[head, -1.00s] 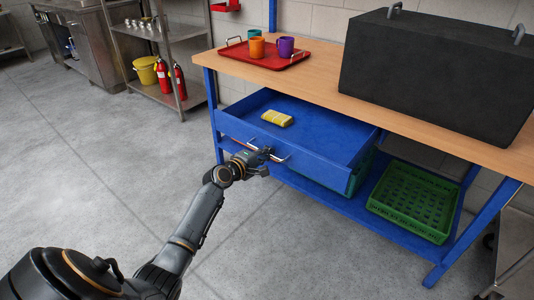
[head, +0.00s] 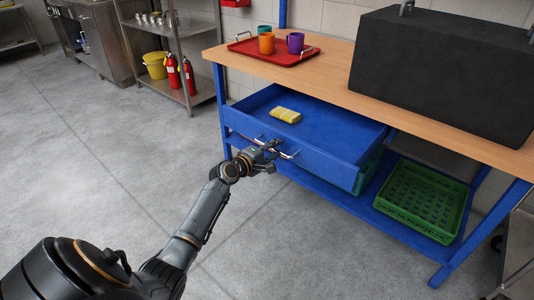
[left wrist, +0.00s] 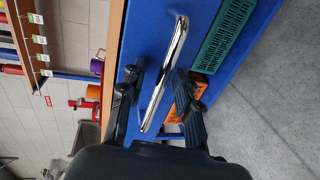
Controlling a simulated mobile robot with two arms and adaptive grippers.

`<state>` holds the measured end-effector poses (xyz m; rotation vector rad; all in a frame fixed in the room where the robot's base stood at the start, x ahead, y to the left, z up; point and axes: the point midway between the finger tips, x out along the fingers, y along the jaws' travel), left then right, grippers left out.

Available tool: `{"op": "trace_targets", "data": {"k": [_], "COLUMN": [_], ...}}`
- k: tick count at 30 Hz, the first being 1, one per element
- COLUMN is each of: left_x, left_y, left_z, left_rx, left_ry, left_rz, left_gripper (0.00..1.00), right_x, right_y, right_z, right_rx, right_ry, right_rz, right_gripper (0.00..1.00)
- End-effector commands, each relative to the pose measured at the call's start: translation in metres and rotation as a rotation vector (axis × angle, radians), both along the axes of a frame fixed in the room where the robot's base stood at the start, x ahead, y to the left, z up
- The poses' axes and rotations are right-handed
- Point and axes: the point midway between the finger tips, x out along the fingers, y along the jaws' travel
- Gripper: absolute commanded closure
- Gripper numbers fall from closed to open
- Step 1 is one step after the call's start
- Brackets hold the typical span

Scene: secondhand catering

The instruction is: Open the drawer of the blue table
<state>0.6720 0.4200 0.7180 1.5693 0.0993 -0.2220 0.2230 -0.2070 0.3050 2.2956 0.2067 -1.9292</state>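The blue table (head: 214,92) has a wooden top, and its blue drawer (head: 325,165) stands pulled well out, so its inside shows in the head view. A yellow sponge-like block (head: 286,115) lies in the drawer. My left gripper (head: 272,148) is at the silver bar handle (head: 291,156) on the drawer front. In the left wrist view the handle (left wrist: 168,70) runs between the two parted fingers of the gripper (left wrist: 155,93), with gaps visible beside it. My right gripper is not in view.
A red tray (head: 262,55) with several cups and a large black box (head: 440,75) stand on the tabletop. A green crate (head: 425,200) sits on the lower shelf. A steel rack (head: 170,33) is at the back left. The floor before the drawer is clear.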

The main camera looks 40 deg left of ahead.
Motion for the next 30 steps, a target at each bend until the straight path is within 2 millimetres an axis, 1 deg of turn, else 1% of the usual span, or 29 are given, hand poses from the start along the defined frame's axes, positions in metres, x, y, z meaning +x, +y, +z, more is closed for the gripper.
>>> {"op": "trace_targets", "data": {"k": [4, 12, 16, 21, 30], "left_x": [-0.020, -0.077, -0.098, -0.112, -0.114], "left_y": [0.002, 0.006, 0.008, 0.009, 0.010], "left_z": [0.003, 0.014, 0.019, 0.023, 0.024], "left_rx": [0.002, 0.004, 0.002, 0.001, 0.001], "left_ry": [0.001, 0.003, 0.002, 0.000, 0.000], "left_rz": [0.001, 0.001, 0.001, 0.001, 0.001], "left_gripper": [0.68, 0.68, 0.68, 0.68, 0.68], "right_x": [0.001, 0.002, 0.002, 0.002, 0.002], "right_y": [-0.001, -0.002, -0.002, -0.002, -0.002], "right_z": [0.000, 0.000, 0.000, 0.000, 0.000], "right_rx": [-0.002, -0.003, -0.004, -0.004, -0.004], "right_ry": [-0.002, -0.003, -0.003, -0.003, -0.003], "right_rz": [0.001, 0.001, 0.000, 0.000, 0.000], "right_gripper": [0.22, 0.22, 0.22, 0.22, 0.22]}}
